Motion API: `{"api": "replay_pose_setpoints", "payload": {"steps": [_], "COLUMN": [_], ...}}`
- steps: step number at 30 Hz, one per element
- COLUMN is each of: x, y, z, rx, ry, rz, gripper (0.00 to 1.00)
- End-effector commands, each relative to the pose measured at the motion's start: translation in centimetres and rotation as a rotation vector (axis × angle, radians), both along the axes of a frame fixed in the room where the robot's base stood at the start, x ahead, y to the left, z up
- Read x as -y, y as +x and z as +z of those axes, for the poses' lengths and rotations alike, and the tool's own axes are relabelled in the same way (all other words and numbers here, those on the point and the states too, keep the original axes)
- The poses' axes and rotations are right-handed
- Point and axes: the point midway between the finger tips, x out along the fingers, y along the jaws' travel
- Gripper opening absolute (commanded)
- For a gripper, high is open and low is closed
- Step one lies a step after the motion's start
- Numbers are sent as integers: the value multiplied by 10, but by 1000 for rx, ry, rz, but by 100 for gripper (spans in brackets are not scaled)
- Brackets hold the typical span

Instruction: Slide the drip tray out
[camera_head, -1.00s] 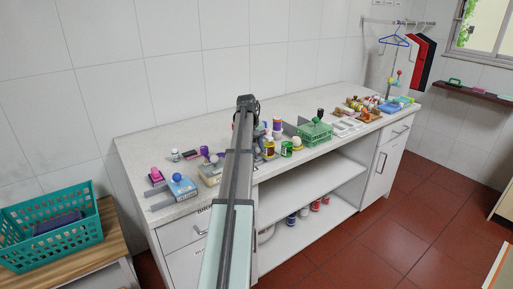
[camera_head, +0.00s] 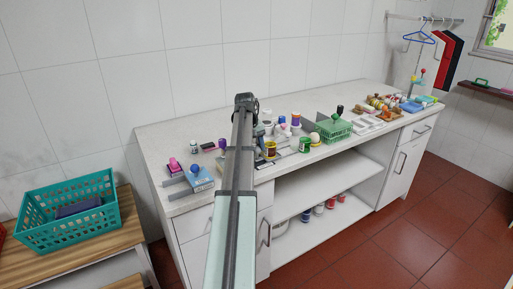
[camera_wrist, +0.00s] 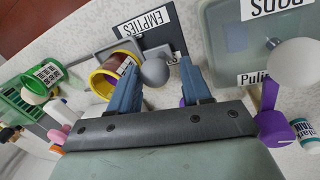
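In the wrist view, my gripper (camera_wrist: 159,68) is open, its two blue fingers apart. A grey ball (camera_wrist: 153,73) shows between the fingers; I cannot tell whether they touch it or what it is fixed to.
A "PODS" box (camera_wrist: 225,45) and a white ball (camera_wrist: 295,65) are to the right. A green and white cup (camera_wrist: 42,80) is left. A green basket (camera_head: 333,130) stands among counter clutter.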

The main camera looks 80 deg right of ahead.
Motion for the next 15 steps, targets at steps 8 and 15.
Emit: {"api": "replay_pose_setpoints", "payload": {"steps": [8,15], "x": [0,0], "y": [-1,1], "z": [-1,12], "rx": [-1,-2], "ry": [1,0], "rz": [0,0], "gripper": [45,45]}}
